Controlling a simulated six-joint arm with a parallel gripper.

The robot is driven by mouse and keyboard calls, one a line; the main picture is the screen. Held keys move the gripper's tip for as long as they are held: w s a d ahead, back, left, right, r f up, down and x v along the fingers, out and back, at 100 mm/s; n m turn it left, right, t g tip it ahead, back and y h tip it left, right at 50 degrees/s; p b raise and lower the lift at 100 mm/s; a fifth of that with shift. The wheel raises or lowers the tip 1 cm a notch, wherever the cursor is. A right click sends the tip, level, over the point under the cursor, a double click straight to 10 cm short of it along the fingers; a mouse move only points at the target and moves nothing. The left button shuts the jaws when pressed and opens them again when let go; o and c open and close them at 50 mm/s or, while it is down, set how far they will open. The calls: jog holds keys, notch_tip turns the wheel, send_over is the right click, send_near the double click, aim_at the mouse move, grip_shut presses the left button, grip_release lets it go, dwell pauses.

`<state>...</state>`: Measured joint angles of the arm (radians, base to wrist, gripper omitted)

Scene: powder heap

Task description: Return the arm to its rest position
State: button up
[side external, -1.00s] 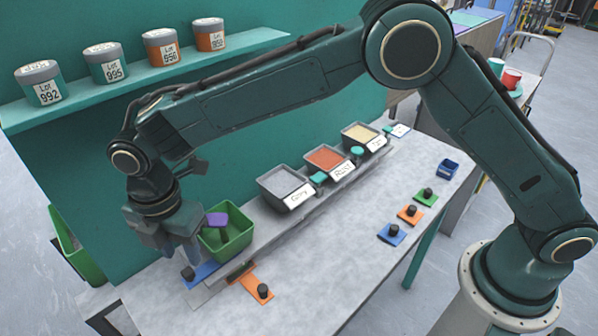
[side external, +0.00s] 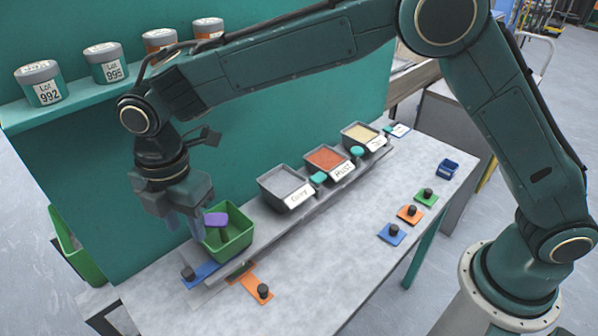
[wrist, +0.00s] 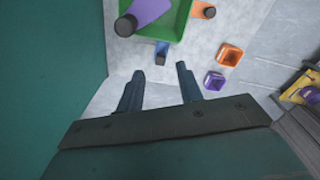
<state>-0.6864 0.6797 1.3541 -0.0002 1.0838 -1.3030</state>
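My gripper (side external: 184,222) is above the left end of the bench, just left of the green bin (side external: 236,246). In the wrist view my gripper (wrist: 156,78) has its two fingers apart with nothing between them, so it is open and empty. A purple scoop (side external: 216,219) rests in the green bin, partly hidden by its walls in the side view. The bin (wrist: 184,22) and the scoop (wrist: 150,12) also show at the top of the wrist view, beyond the fingertips.
Grey (side external: 284,182), rust (side external: 326,158) and pale (side external: 360,134) powder trays line the back ledge. Blue (side external: 206,270) and orange (side external: 252,282) knobbed plates lie near the bin. A shelf of lot jars (side external: 40,84) is behind my arm. The bench's middle (side external: 330,250) is clear.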

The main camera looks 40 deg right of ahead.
jog(key=s+d+r+m+t, duration=0.1)
jog(key=s+d+r+m, duration=0.2)
jog(key=d+r+m, duration=0.55)
jog(key=s+d+r+m+t, duration=0.15)
jog(key=s+d+r, duration=0.35)
jog(key=d, duration=0.8)
jog(key=s+d+m+t, duration=0.3)
jog(key=s+d+m, duration=0.9)
jog(key=s, duration=0.4)
jog(key=shift+s+d+f+m, duration=0.2)
jog(key=shift+s+d+m, duration=0.2)
jog(key=shift+d, duration=0.3)
